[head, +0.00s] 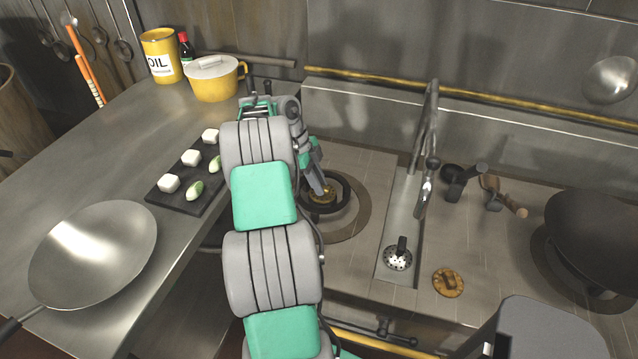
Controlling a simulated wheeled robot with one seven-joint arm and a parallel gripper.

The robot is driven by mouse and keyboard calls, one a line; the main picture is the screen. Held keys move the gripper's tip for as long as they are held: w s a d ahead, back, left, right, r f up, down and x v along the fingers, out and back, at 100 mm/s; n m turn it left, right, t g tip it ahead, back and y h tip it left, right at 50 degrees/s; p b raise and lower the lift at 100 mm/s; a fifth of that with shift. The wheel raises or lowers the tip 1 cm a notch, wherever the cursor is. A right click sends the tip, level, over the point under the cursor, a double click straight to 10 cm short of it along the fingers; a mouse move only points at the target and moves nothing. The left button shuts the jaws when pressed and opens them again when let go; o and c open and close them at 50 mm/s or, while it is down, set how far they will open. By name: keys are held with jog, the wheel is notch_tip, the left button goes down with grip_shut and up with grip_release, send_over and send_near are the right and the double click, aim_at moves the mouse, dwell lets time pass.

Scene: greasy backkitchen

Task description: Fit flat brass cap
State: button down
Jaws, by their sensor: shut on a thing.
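The flat brass cap (317,199) shows as a small gold-brown round piece inside the dark burner ring (347,207). My gripper (322,188) points down into the ring from the upper left and is shut on the cap. The fingers and arm hide part of the cap and the ring's left side. I cannot tell whether the cap lies flat on its seat or is slightly raised.
A round brown-gold disc (448,282) lies right of the sink channel (386,275). The tall tap (427,150) stands right of the burner. A dark wok (600,235) is at far right. A dark tray (160,197) and a steel wok (95,255) occupy the left counter.

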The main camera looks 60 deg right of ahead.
jog(key=shift+f+b, duration=0.55)
jog(key=shift+f, duration=0.1)
jog(key=c, duration=1.2)
grip_release()
notch_tip(320, 180, up, 7)
jog(key=p, duration=0.6)
jog(key=shift+r, duration=0.15)
